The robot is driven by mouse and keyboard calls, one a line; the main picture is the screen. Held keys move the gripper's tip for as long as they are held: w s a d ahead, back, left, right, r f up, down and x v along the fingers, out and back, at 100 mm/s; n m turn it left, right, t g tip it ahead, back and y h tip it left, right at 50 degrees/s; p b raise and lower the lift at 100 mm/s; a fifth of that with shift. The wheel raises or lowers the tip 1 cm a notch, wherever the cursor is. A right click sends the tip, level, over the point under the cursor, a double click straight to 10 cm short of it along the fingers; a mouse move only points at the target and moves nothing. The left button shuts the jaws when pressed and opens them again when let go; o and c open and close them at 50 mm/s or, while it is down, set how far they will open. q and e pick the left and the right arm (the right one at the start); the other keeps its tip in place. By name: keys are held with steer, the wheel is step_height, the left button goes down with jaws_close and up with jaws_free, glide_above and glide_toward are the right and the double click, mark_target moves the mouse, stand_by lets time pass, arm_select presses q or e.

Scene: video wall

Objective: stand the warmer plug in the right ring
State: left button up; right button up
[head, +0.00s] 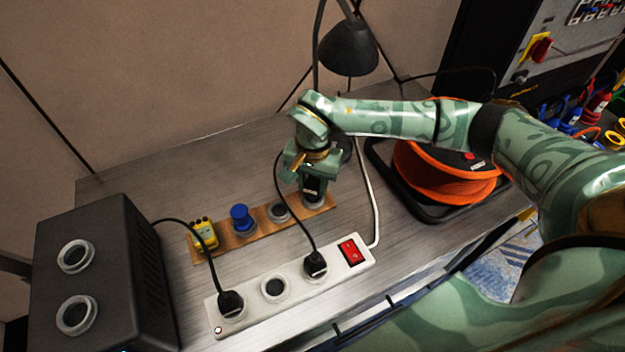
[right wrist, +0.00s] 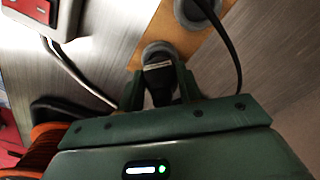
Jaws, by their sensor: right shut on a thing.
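My right gripper (head: 312,190) is shut on a dark plug (head: 313,184) with a pale label, which I take for the warmer plug. It holds the plug upright at the right ring (head: 313,201), the rightmost grey ring on the wooden strip. In the right wrist view the gripper (right wrist: 160,100) has a finger on each side of the plug (right wrist: 160,85), and the grey ring (right wrist: 157,48) shows just at its end. The fingers hide much of the ring, so I cannot tell how deep the plug sits. My left gripper is not in view.
The wooden strip (head: 262,217) also holds a yellow block (head: 204,233), a blue plug (head: 241,217) and another ring (head: 279,211). A white power strip (head: 289,297) with two black plugs lies in front. A lamp (head: 349,48), orange cable reel (head: 440,175) and black box (head: 95,275) stand around.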

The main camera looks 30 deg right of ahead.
steer(key=shift+f+b, duration=0.45)
steer(key=shift+f, duration=0.5)
stand_by(0.5)
steer(key=o, duration=1.6)
steer(key=shift+c, duration=0.2)
steer(key=shift+r+p, duration=2.6)
steer(key=shift+r, duration=0.5)
steer(key=shift+f, duration=0.1)
